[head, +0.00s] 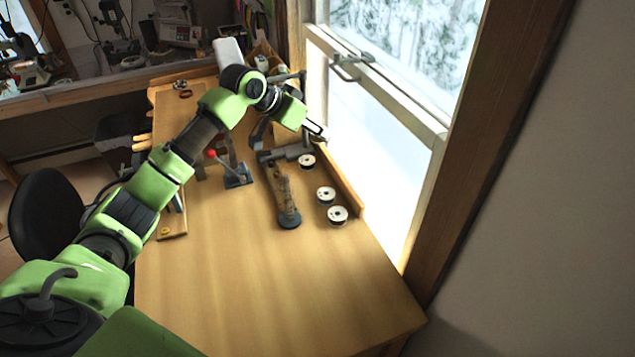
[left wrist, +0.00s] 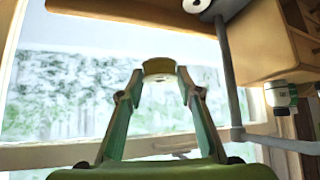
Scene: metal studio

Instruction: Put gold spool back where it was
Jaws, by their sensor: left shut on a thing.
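My left gripper (head: 318,133) is near the window at the back right of the workbench. In the left wrist view the gripper (left wrist: 160,78) is shut on the gold spool (left wrist: 158,67), a short yellowish-gold cylinder held between the fingertips. In the head view I cannot make out the gold spool clearly at the fingertips. Three spools with pale faces stand on the bench along the window side: the far one (head: 307,161), the middle one (head: 326,194) and the near one (head: 338,214). My right gripper is in neither view.
A dark stand with a round base (head: 289,219) is left of the spools. A grey metal arm (head: 285,154) reaches out close below my gripper. A red-knobbed lever tool (head: 236,178) stands further left. The front of the workbench (head: 270,290) is clear. The window (head: 385,150) borders the right side.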

